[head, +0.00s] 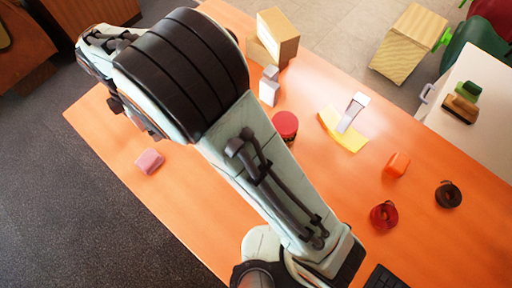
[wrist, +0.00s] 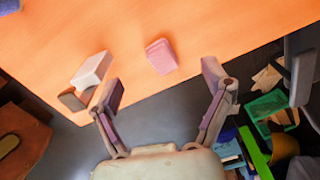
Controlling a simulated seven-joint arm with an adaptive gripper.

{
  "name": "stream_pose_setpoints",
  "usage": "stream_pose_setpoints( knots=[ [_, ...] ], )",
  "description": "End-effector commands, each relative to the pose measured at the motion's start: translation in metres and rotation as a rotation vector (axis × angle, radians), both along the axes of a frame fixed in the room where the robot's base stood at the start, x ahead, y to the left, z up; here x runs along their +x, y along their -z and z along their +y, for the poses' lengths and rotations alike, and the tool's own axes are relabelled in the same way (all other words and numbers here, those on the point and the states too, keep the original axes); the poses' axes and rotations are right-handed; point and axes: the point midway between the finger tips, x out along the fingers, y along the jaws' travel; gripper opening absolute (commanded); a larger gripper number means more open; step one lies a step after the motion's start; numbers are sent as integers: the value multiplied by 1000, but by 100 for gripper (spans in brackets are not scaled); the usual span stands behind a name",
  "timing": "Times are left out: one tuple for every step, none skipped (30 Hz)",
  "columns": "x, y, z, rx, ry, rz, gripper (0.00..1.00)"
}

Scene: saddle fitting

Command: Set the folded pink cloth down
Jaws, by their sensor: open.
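The folded pink cloth (head: 149,161) lies on the orange table (head: 215,240) near its left edge in the head view. In the wrist view the pink cloth (wrist: 161,56) is a small block shape on the tabletop, close to the table's edge. My gripper (wrist: 163,83) is open and empty, its two fingers spread wide with the cloth ahead of the gap and apart from both fingers.
A white block (wrist: 91,70) sits beside the left finger in the wrist view. A red-lidded jar (head: 286,124), a yellow piece (head: 342,132) and a cardboard box (head: 276,37) stand farther along the table. Bare tabletop surrounds the cloth; floor lies past the edge.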

Motion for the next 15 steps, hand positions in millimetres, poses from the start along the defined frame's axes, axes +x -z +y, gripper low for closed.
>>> stream_pose_setpoints(
  knots=[
    [6, -23, -35, 10, 169, 2, 80],
    [6, -35, -58, 14, 283, 8, 80],
    [3, -51, -90, 17, 446, 15, 80],
    [-3, -61, -113, 19, 572, 22, 80],
    [-10, -70, -136, 21, 698, 26, 80],
    [-22, -80, -164, 23, 863, 34, 80],
    [-33, -86, -183, 24, 986, 39, 80],
    [-46, -90, -201, 25, 1103, 44, 80],
    [-63, -93, -221, 25, 1252, 49, 80],
    [-75, -95, -233, 24, 1357, 54, 80],
    [-88, -95, -244, 23, 1456, 58, 80],
    [-103, -94, -256, 22, 1574, 61, 80],
    [-114, -93, -263, 20, 1655, 65, 80],
    [-123, -91, -268, 20, 1726, 66, 80],
    [-134, -89, -274, 19, 1807, 69, 80]
  ],
)
